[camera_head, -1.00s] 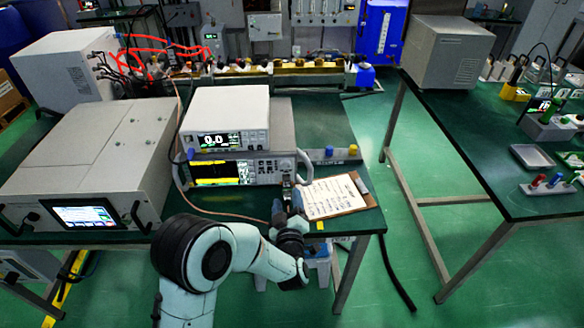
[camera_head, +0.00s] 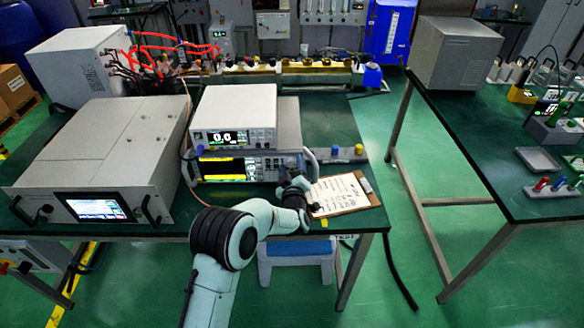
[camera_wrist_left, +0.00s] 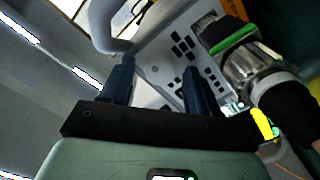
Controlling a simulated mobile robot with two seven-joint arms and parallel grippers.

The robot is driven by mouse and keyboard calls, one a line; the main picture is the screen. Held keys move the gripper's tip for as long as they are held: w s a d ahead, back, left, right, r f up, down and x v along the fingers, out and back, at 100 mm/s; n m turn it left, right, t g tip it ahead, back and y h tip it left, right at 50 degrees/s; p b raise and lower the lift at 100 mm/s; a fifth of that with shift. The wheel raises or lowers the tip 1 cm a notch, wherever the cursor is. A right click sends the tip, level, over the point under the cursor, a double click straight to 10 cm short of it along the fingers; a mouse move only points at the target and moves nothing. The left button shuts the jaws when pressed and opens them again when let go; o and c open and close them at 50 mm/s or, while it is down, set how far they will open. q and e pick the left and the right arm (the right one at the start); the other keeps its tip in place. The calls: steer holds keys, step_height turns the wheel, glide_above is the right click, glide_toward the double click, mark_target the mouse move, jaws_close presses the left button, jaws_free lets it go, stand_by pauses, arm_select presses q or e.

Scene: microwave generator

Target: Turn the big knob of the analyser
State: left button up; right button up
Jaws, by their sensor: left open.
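The analyser (camera_head: 222,169) is the lower of two stacked instruments in the head view, with a yellow and black display at its left. My left gripper (camera_head: 296,184) is at the right end of its front, near the curved handle. In the left wrist view my left gripper (camera_wrist_left: 158,88) is open, with two dark fingers apart and nothing held. A light panel with dark buttons (camera_wrist_left: 182,50) lies beyond the fingers. A shiny round part with a green band (camera_wrist_left: 248,62) is to their right; I cannot tell if it is the big knob. My arm hides part of the analyser's right end.
A white instrument (camera_head: 233,115) sits on top of the analyser. A clipboard (camera_head: 345,194) lies to the right of my gripper. A large grey unit (camera_head: 105,150) stands to the left. A blue-topped stool (camera_head: 297,248) is under the table edge.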

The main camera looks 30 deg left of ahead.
arm_select(q)
steer(key=c, duration=1)
steer(key=shift+c, duration=0.2)
steer(key=shift+m, duration=0.3)
steer(key=m, duration=0.2)
steer(key=shift+m+b, duration=0.3)
steer(key=shift+b, duration=0.1)
steer(key=shift+m, duration=2.3)
steer(key=shift+f, duration=0.1)
steer(key=o, duration=1)
